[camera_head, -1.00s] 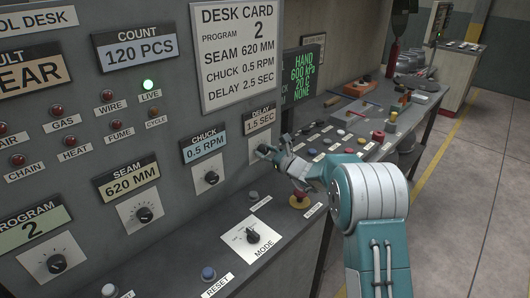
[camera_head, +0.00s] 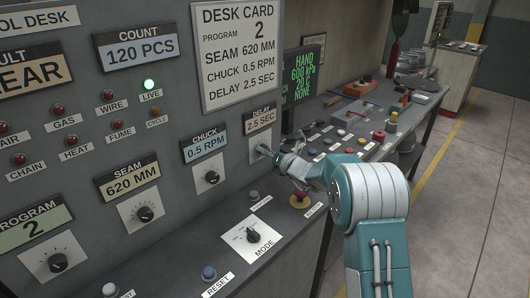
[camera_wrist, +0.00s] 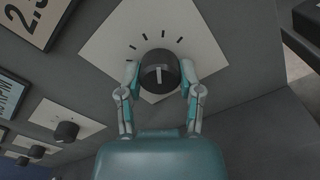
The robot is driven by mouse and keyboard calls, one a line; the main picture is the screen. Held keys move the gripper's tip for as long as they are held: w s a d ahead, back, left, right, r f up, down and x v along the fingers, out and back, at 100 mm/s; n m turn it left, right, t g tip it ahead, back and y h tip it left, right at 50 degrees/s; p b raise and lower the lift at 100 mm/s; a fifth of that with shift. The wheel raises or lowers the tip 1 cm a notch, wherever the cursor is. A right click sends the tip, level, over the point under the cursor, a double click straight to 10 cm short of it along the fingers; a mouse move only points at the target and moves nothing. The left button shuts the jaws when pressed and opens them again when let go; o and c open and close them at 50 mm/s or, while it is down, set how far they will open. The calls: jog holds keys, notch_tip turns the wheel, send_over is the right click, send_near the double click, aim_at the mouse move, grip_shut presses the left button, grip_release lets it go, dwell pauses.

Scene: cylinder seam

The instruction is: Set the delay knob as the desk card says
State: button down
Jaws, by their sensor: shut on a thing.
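The desk card (camera_head: 238,50) on the panel reads program 2, seam 620 mm, chuck 0.5 rpm, delay 2.5 sec. The delay display (camera_head: 259,120) reads 2.5 sec. Below it sits the delay knob, which my gripper mostly hides in the head view. In the wrist view the black delay knob (camera_wrist: 159,70) stands on a white plate (camera_wrist: 200,35) with tick marks, its white line roughly vertical in the picture. My gripper (camera_head: 272,153) has one finger on each side of the knob; in the wrist view my gripper (camera_wrist: 160,80) is shut on it.
The chuck knob (camera_head: 212,177) and seam knob (camera_head: 144,213) are to the left on the panel. The mode knob (camera_head: 253,236) and a red mushroom button (camera_head: 300,196) are on the ledge below, close under my arm. A bench with several buttons stretches away behind.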

jog(key=shift+d+m, duration=0.1)
jog(key=shift+m, duration=0.6)
jog(key=shift+w, duration=0.1)
jog(key=shift+c, duration=1.3)
grip_release()
jog(key=v, duration=1.2)
